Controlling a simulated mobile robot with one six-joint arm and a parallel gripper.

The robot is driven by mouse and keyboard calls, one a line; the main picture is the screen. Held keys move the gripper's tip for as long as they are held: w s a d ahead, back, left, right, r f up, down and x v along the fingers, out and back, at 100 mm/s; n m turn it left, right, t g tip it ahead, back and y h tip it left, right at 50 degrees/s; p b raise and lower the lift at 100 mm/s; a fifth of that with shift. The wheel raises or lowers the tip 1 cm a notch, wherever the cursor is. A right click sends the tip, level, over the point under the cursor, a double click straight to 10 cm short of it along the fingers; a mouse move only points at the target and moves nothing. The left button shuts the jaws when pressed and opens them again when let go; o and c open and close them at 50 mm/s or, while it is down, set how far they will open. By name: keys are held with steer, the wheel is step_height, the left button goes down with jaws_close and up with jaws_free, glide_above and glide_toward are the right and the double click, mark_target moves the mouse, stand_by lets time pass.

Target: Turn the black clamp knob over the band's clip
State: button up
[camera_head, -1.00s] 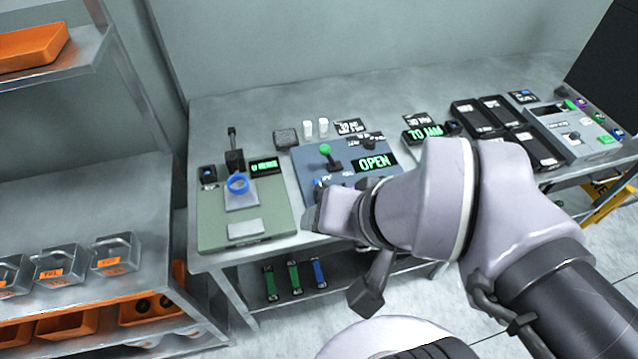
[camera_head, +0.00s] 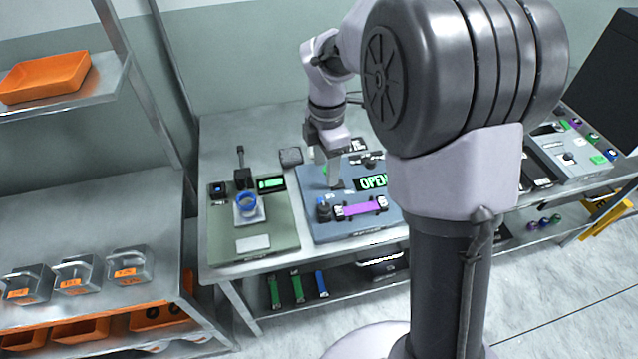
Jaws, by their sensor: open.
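A blue-grey fixture (camera_head: 325,232) stands on the bench, with a lit green display (camera_head: 372,182) reading "OPEN". A purple band (camera_head: 357,209) lies across its front, with a dark clip at each end. A dark knob-like part with some blue (camera_head: 323,208) stands at the band's left end; I cannot tell for certain whether it is the clamp knob. My gripper (camera_head: 331,178) points down over the fixture, behind the band and left of the display. It is open, with nothing seen between its fingers.
Left of the fixture is a green-grey device (camera_head: 222,243) with a blue ring (camera_head: 246,203) on it. A small dark block (camera_head: 291,157) lies behind. A grey control box (camera_head: 570,160) stands at the right.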

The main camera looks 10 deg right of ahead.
mark_target(325, 206)
step_height(325, 206, down, 14)
steer(key=b, duration=0.4)
steer(key=shift+f+b, duration=0.2)
steer(key=shift+b, duration=0.2)
jaws_close()
